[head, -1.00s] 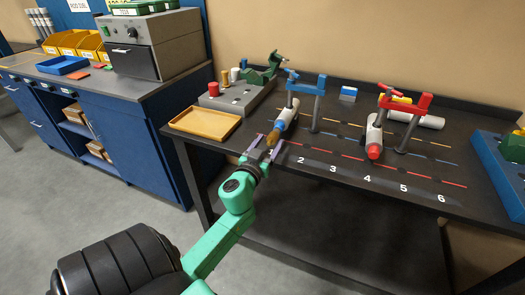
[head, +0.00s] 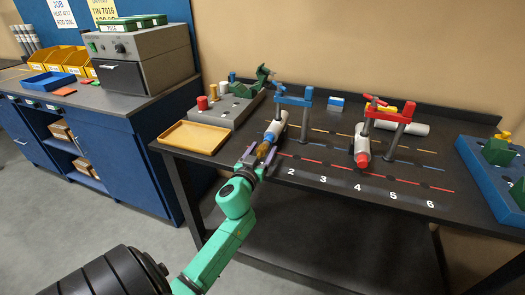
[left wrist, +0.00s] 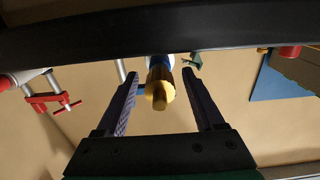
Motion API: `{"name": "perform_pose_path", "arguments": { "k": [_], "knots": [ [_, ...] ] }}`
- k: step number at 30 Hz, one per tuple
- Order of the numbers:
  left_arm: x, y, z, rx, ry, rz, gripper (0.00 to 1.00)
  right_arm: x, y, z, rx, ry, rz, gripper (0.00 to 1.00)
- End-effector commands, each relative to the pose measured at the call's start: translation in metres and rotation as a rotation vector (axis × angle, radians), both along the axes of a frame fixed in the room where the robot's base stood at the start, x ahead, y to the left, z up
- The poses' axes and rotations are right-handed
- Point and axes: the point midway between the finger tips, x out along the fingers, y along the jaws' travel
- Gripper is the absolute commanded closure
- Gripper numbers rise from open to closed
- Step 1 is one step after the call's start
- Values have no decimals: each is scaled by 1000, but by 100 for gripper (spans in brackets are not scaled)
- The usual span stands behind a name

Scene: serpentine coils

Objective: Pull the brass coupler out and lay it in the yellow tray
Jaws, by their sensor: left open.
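The brass coupler (head: 263,151) sticks out of the near end of a pale tube with a blue band (head: 275,129), which lies under a blue clamp (head: 293,101). My left gripper (head: 259,156) is open around the coupler in the head view. In the left wrist view the coupler (left wrist: 159,90) points towards the camera between the two spread fingers (left wrist: 160,76), with visible gaps on both sides. The yellow tray (head: 194,137) lies empty on the bench, left of the tube. My right gripper is not in view.
A grey block with coloured pegs (head: 232,108) stands behind the tray. A red clamp (head: 388,114) holds another pale tube with a red end (head: 362,157) further right. The bench front by the numbers is clear.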

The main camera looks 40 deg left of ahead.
Motion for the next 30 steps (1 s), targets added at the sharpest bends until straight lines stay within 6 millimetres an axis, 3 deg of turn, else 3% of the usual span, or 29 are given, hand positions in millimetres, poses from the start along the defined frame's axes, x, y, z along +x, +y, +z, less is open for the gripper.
{"name": "perform_pose_path", "arguments": {
  "k": [4,5,10,17,30],
  "knots": [
    [0,0,0,-1,0,0,30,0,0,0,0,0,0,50],
    [0,0,0,-1,0,0,34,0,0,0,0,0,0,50],
    [0,0,0,-1,0,0,99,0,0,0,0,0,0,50],
    [-1,0,0,-2,-2,0,100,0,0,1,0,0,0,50],
    [-26,-9,0,-3,-1,0,100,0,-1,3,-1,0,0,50]
  ]
}}
